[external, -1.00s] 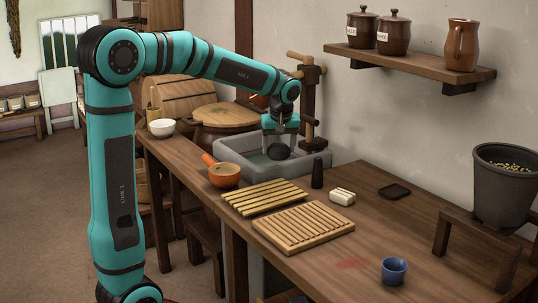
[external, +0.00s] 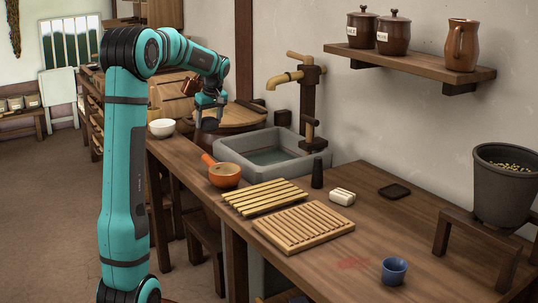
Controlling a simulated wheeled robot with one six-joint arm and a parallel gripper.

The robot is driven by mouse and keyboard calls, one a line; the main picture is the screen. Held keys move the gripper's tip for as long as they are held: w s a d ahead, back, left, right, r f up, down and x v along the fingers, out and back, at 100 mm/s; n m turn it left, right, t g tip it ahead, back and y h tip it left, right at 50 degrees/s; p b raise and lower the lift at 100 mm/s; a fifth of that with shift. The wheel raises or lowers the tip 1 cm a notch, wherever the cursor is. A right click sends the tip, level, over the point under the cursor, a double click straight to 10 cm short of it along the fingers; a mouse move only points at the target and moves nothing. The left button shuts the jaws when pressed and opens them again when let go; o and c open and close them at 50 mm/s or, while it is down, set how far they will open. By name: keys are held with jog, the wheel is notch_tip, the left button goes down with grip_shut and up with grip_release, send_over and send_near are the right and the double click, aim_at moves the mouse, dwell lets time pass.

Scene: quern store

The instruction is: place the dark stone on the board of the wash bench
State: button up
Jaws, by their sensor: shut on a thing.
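My gripper (external: 209,118) hangs over the round wooden lid of the tub, left of the stone basin. It is shut on the dark stone (external: 210,124), a small rounded dark lump mostly hidden between the fingers. The wash bench (external: 375,225) is the long wooden bench along the wall. A ridged wooden board (external: 303,229) lies flat and bare on it. Beside the board is a yellow slatted rack (external: 265,197), also bare. Both are nearer the camera than my gripper and to its right.
The stone basin (external: 228,152) with a tap post (external: 309,100) stands between my gripper and the board. An orange pan (external: 223,176), a dark upright cylinder (external: 318,173), a white block (external: 342,197), a dark flat dish (external: 394,191) and a blue cup (external: 394,271) stand around.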

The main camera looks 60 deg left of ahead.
jog(key=s+a+n, duration=0.2)
jog(key=s+a, duration=0.5)
jog(key=a, duration=0.4)
jog(key=shift+g, duration=0.3)
jog(key=shift+s+f, duration=0.15)
jog(key=shift+f, duration=2.3)
jog(key=shift+s+f, duration=0.15)
jog(key=shift+f, duration=2.25)
jog(key=shift+f, duration=0.1)
jog(key=o, duration=1.2)
jog(key=shift+o, duration=0.2)
jog(key=v, duration=1.2)
jog(key=shift+a, duration=0.15)
